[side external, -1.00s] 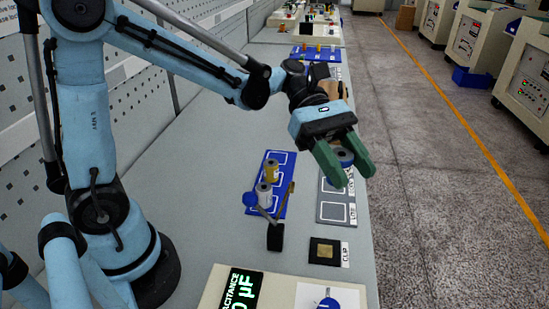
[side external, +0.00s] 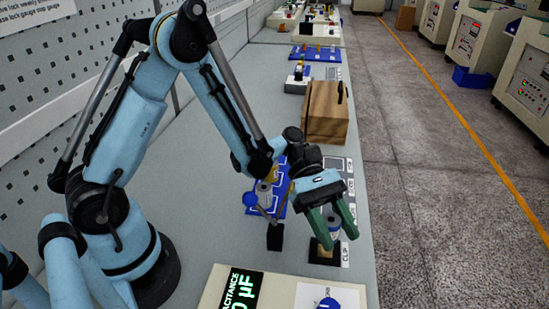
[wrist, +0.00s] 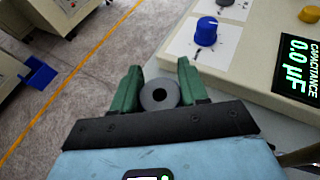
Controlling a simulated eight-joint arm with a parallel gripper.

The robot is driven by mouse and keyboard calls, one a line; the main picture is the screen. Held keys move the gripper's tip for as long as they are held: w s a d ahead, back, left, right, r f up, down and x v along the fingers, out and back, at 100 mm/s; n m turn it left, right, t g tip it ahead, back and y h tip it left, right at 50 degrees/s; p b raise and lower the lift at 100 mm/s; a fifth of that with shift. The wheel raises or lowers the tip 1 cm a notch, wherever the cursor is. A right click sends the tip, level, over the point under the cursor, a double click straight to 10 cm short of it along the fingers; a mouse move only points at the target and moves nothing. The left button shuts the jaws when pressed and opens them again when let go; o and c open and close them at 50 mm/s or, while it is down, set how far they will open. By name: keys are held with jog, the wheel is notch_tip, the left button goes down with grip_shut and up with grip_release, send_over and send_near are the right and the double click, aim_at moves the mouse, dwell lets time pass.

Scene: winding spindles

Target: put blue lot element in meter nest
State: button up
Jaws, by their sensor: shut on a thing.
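My gripper (side external: 336,237) is shut on a round element, the blue lot element (side external: 333,224), held between its green fingers. In the wrist view the element (wrist: 160,95) shows a grey end face with a dark centre hole, between the fingers (wrist: 158,70); its blue colour is hard to see. In the side view the gripper is tilted down above the black CLIP pad (side external: 316,255), partly hiding it. The meter (side external: 228,290) stands in front, with a display reading CAPACITANCE (wrist: 297,68) 0.0 µF and a blue knob (wrist: 206,32). I cannot make out its nest.
A blue tray (side external: 282,208) with a grey and a yellow spool lies left of the gripper, partly hidden. A grey labelled tray (side external: 338,164) and a brown wooden box (side external: 326,112) lie behind. The floor is right of the bench.

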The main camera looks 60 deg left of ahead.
jog(key=shift+f, duration=2)
jog(key=o, duration=1.1)
jog(key=shift+c, duration=0.2)
